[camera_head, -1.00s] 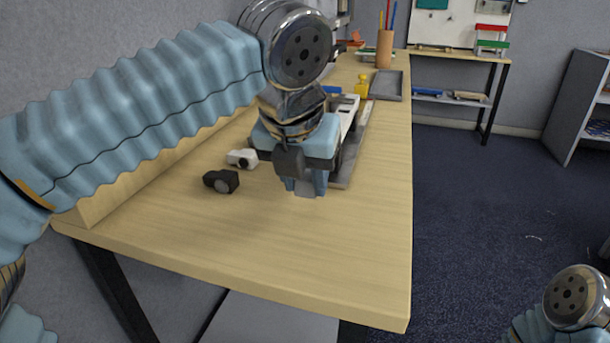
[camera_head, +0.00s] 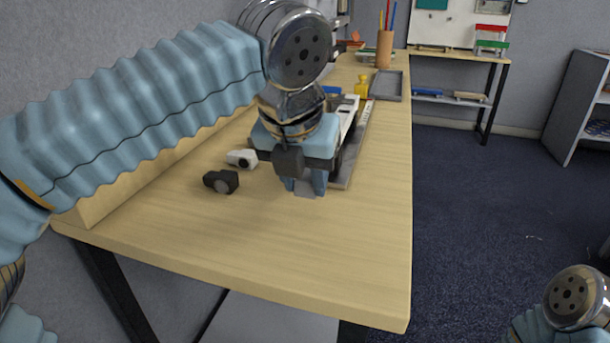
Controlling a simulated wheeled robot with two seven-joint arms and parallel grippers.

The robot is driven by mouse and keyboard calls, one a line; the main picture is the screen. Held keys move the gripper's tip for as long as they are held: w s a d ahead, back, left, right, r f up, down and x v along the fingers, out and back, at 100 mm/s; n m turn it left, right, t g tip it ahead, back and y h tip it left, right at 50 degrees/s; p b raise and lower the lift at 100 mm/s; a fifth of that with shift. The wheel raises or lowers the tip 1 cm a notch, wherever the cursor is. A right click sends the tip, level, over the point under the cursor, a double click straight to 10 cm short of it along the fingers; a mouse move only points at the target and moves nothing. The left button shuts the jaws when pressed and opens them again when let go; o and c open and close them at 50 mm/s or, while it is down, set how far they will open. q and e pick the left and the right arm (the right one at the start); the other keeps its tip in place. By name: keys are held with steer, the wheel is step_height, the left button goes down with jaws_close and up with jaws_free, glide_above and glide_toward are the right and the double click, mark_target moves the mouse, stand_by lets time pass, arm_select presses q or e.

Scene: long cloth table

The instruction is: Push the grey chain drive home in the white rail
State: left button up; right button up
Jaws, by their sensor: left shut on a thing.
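My left gripper (camera_head: 305,186) points down over the near end of the white rail. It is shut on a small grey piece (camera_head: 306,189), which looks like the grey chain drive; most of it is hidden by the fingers. The white rail (camera_head: 348,118) lies lengthwise on a grey base board (camera_head: 347,178), partly hidden behind the gripper. I cannot tell whether the grey piece touches the rail. Only a part of my right arm shows at the bottom right; its gripper is out of view.
A black part (camera_head: 221,181) and a white part (camera_head: 242,158) lie left of the gripper. Farther back stand a yellow figure (camera_head: 361,87), a grey tray (camera_head: 387,86) and a pencil cup (camera_head: 384,50). The wooden table's (camera_head: 270,250) near part is clear.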

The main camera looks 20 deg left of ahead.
arm_select(q)
steer(key=shift+w+d, duration=0.1)
steer(key=shift+w, duration=1.75)
steer(key=o, duration=1.1)
steer(key=v, duration=1.3)
steer(key=shift+r, duration=0.35)
steer(key=shift+s, duration=0.1)
